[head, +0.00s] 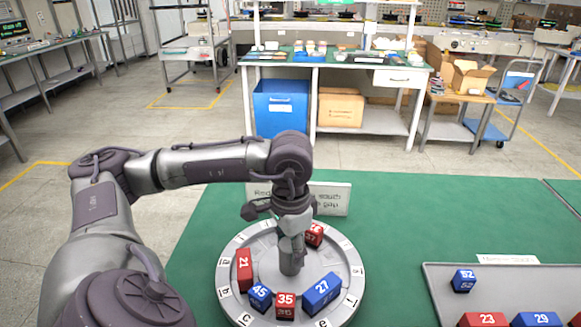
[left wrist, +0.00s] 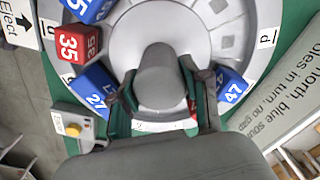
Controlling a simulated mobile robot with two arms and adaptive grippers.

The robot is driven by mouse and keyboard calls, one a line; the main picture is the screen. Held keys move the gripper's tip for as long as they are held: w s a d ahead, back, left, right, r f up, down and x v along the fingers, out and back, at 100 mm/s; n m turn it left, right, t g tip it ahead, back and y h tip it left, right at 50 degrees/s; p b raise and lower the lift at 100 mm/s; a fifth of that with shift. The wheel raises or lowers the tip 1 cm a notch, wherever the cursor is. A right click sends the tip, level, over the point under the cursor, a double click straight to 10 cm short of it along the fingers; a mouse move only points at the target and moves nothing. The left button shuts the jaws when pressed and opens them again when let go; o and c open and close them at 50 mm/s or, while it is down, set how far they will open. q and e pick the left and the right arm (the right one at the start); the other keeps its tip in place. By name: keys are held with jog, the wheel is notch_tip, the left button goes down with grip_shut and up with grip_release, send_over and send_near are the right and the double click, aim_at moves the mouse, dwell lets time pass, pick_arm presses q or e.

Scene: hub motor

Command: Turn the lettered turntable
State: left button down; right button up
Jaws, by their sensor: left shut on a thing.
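The round grey turntable (head: 345,262) lies on the green table top, with lettered labels around its rim. Its grey central post (head: 289,264) stands upright. My left gripper (head: 292,240) comes down from above and is shut on the post, whose rounded top (left wrist: 165,75) shows between the fingers in the left wrist view. Around the post sit a red block 21 (head: 244,270), a blue block 45 (head: 260,296), a red block 35 (head: 285,305) and a blue block 27 (head: 322,294). A red block (head: 315,235) is partly hidden behind my gripper. A blue block 47 (left wrist: 232,88) shows in the wrist view.
A grey tray (head: 435,285) at right holds a blue block 52 (head: 463,280), a red 23 (head: 484,320) and a blue 29 (head: 536,319). A sign (head: 332,198) stands behind the turntable. A box with a yellow button (left wrist: 75,128) sits beside it. Green table between turntable and tray is clear.

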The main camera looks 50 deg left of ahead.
pick_arm(q)
jog(key=shift+w+a+r, duration=0.1)
jog(key=c, duration=0.5)
grip_release()
jog(key=shift+c, duration=0.2)
notch_tip(320, 180, up, 12)
dwell(0.7)
